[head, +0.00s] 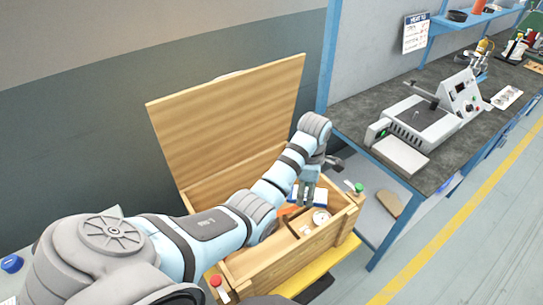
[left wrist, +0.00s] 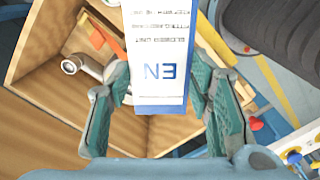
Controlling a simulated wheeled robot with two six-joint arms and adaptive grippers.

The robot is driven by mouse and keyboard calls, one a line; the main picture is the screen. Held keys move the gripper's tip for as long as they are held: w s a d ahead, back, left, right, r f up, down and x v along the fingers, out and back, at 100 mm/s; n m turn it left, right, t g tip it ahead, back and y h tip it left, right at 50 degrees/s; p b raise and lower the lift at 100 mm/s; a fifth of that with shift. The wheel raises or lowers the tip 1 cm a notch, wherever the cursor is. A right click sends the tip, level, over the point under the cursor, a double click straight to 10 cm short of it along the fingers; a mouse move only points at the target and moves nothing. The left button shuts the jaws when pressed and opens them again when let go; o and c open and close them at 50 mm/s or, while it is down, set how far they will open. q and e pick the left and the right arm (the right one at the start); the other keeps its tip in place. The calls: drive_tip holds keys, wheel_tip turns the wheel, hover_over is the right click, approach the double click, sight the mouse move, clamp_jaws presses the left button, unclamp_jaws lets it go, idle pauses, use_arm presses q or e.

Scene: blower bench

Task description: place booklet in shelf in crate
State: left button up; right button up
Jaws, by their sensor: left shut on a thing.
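The booklet (left wrist: 160,50) is a white sheet with blue edges and the letters EN. My left gripper (left wrist: 158,85) is shut on it, and its fingers lie along both sides. In the head view the left gripper (head: 308,190) is over the right part of the open wooden crate (head: 245,268), and the booklet (head: 320,196) shows as a small white and blue patch beside the fingers. A wooden divider or shelf (head: 306,229) inside the crate is partly hidden by my arm. The right gripper is not in view.
The crate's lid (head: 228,115) stands open at the back. A white round item (head: 321,217) and an orange item (left wrist: 103,38) lie inside. The workbench (head: 437,165) stands to the right.

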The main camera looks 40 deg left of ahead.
use_arm(q)
drive_tip(key=s+a+f+b, duration=0.2)
drive_tip(key=s+a+f, duration=0.2)
drive_tip(key=s+f, duration=0.2)
drive_tip(key=b, duration=0.2)
hover_over(263, 258)
wheel_tip(263, 258, down, 4)
wheel_tip(263, 258, down, 19)
drive_tip(key=b, duration=0.7)
drive_tip(key=shift+d, duration=0.1)
drive_tip(key=shift+f, duration=0.15)
drive_tip(key=o, duration=1.2)
